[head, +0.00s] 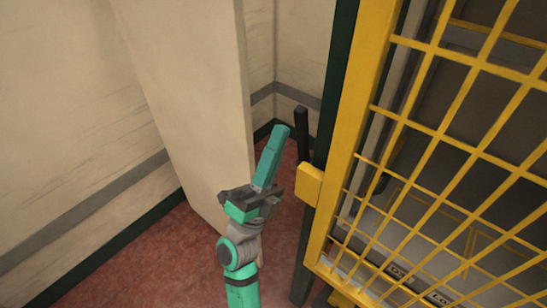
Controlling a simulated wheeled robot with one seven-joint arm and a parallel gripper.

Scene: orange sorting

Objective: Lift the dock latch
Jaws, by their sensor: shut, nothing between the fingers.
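A yellow block (310,184), which looks like the latch, sticks out from the left side of the yellow mesh gate's frame (345,130). My gripper (281,131) is to the left of the block, with its teal fingers shut together and pointing up in the picture. The fingers look empty. A gap shows between my gripper and the block in the picture; I cannot tell their distance in depth.
A pale upright panel (195,90) stands close behind and left of my gripper. A dark post (302,130) stands behind the fingers. Red floor (130,265) is open at the lower left. Labelled shelving (420,285) shows through the mesh.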

